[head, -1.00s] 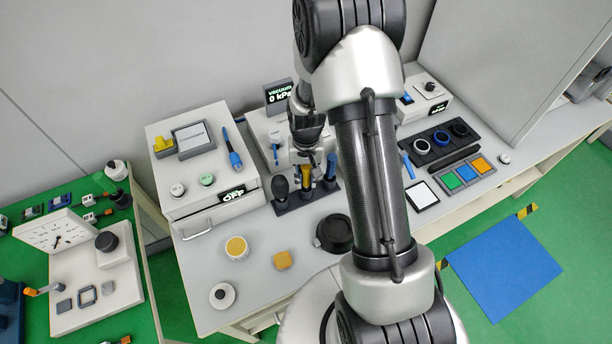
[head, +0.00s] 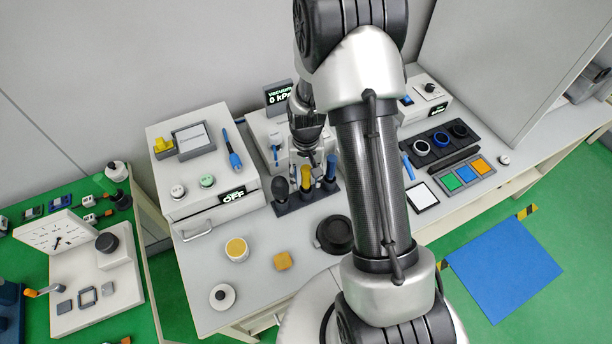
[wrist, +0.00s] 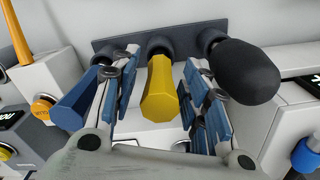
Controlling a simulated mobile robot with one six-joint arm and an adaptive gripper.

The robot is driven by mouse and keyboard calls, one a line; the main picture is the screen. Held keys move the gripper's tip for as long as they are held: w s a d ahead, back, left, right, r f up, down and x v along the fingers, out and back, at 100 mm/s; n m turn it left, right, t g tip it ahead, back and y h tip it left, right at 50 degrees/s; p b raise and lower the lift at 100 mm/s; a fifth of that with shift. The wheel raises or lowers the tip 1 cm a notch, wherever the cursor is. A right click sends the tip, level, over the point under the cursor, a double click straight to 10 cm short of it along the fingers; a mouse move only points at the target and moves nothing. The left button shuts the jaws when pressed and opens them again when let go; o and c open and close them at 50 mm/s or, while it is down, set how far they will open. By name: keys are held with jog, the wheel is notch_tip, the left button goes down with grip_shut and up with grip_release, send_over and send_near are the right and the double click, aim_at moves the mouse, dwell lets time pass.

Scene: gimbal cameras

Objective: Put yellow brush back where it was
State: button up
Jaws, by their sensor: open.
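The yellow brush (head: 306,177) stands upright in the middle of a dark rack (head: 290,208), between a black-handled tool (head: 280,188) and a blue-handled tool (head: 330,170). My gripper (head: 305,165) is open above and around the brush's handle. In the wrist view the yellow handle (wrist: 160,92) lies between my open fingers (wrist: 160,100), with a gap on both sides. The blue handle (wrist: 78,102) is left of the fingers and the black handle (wrist: 247,72) is right of them. The brush's lower end is hidden in the rack.
A white box with an OFF display (head: 205,185) stands left of the rack, and a vacuum gauge (head: 279,95) stands behind. A black round dish (head: 335,235) and a yellow-topped jar (head: 237,249) stand in front. The table front between them has some free room.

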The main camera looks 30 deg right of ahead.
notch_tip(320, 180, up, 12)
jog(key=shift+f+p, duration=0.15)
jog(key=shift+p, duration=1.05)
jog(key=s+a+r+n+t, duration=0.25)
jog(key=s+r, duration=0.35)
jog(key=r, duration=0.4)
jog(key=s+a+r+n+t, duration=0.1)
jog(key=s+a+r, duration=0.4)
jog(key=r, duration=0.4)
jog(key=s+a+r+n+t, duration=0.1)
jog(key=s+r, duration=0.1)
jog(key=s, duration=0.8)
jog(key=shift+a+r, duration=0.25)
jog(key=shift+r, duration=0.15)
